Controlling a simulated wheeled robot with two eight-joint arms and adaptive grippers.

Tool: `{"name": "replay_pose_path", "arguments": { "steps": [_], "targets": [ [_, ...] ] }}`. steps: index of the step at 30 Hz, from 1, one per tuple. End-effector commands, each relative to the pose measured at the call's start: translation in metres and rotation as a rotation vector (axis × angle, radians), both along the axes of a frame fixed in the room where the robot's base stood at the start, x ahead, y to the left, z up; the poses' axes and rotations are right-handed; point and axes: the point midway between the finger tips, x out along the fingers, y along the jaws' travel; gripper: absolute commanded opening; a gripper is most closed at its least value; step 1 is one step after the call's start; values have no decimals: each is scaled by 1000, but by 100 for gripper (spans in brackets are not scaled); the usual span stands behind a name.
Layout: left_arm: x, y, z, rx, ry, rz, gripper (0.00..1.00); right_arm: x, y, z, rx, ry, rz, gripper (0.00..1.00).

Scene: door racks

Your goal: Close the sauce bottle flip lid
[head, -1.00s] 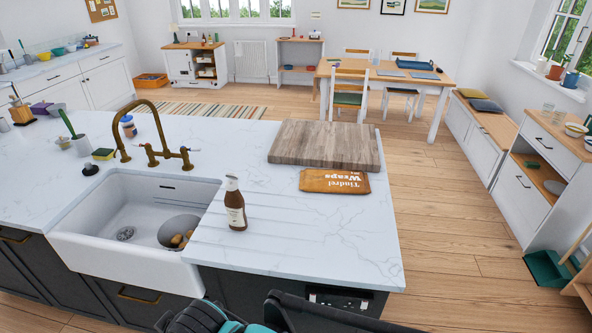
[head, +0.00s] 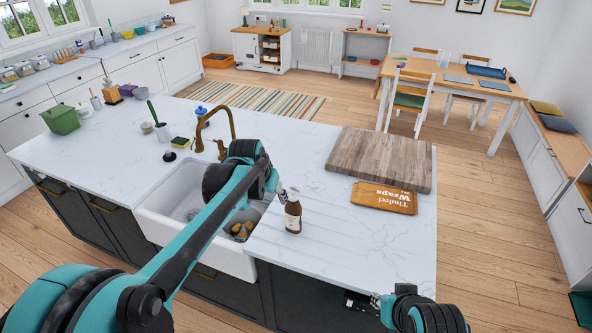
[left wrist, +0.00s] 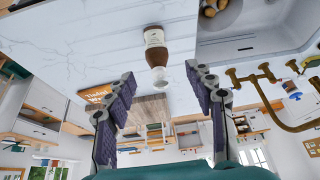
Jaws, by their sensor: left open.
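The sauce bottle (head: 293,215), brown with a white label and a pale cap, stands upright on the counter right of the sink. My left gripper (head: 283,194) is beside its top in the head view, small and partly hidden by my arm. In the left wrist view the bottle (left wrist: 156,45) appears upside down, its white cap (left wrist: 159,78) between the lines of the two open fingers of my left gripper (left wrist: 160,84). Nothing is held. The flip lid is too small to tell its position. My right gripper (head: 381,303) shows only partly at the bottom, its fingers unclear.
A wooden cutting board (head: 380,158) and an orange-brown wraps packet (head: 384,197) lie right of the bottle. The white sink (head: 160,206) with a brass tap (head: 203,128) is to the left. The counter's front right (head: 370,250) is clear.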

Motion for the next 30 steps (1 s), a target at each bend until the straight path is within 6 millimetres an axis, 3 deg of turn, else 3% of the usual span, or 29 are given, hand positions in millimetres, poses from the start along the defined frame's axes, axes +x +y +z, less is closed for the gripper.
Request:
{"name": "replay_pose_path", "arguments": {
  "steps": [1,3,9,17,30],
  "targets": [
    [25,-8,12,1,10,-20,54,0,0,25,0,0,0,29],
    [51,-18,9,4,27,-49,54,0,0,40,0,0,0,29],
    [99,-38,-7,8,56,-107,54,0,0,69,0,0,0,29],
    [117,-46,-30,9,67,-128,54,0,0,75,0,0,0,29],
    [139,-55,-87,10,66,-128,54,0,0,78,0,0,0,29]
  ]
}}
